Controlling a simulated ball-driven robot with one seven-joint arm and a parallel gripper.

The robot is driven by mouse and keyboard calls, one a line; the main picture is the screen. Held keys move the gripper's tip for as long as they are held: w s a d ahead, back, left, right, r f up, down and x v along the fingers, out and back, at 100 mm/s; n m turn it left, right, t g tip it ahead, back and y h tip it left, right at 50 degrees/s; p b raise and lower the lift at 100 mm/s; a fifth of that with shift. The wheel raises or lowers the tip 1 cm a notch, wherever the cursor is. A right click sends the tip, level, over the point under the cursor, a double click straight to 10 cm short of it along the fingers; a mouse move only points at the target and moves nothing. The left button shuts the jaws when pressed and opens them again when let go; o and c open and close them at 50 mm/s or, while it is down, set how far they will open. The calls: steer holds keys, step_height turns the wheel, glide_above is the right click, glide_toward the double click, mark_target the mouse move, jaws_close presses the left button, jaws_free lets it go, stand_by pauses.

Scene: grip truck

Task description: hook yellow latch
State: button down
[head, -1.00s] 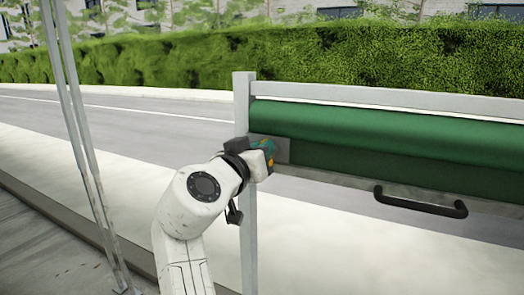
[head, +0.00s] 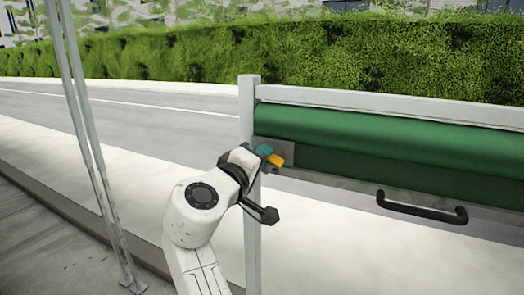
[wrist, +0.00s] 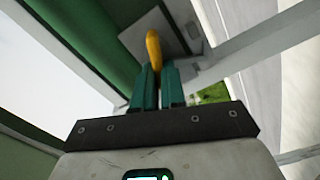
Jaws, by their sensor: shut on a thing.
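The yellow latch (wrist: 153,47) stands up between my gripper's two teal fingers in the wrist view, in front of a grey plate (wrist: 160,30). My gripper (wrist: 156,80) is shut on it. In the head view the latch (head: 276,160) is a small yellow piece at the fingertips of my gripper (head: 267,153), by the grey post (head: 249,200) and the left end of the green roll. The latch's lower part is hidden by the fingers. Whether it is hooked on anything cannot be told.
A green rolled cover (head: 400,135) runs right from the post under a grey rail (head: 400,103). A black handle (head: 420,207) sits on the lower bar to the right. Thin metal poles (head: 85,130) stand at the left.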

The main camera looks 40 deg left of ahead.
steer(key=shift+f+n+p, duration=0.15)
steer(key=shift+n+p, duration=0.8)
steer(key=shift+n, duration=1.25)
steer(key=c, duration=1.2)
jaws_free()
steer(key=shift+w+a+f, duration=0.1)
steer(key=shift+f, duration=0.05)
steer(key=b+v, duration=0.3)
steer(key=v, duration=0.8)
steer(key=shift+a, duration=0.1)
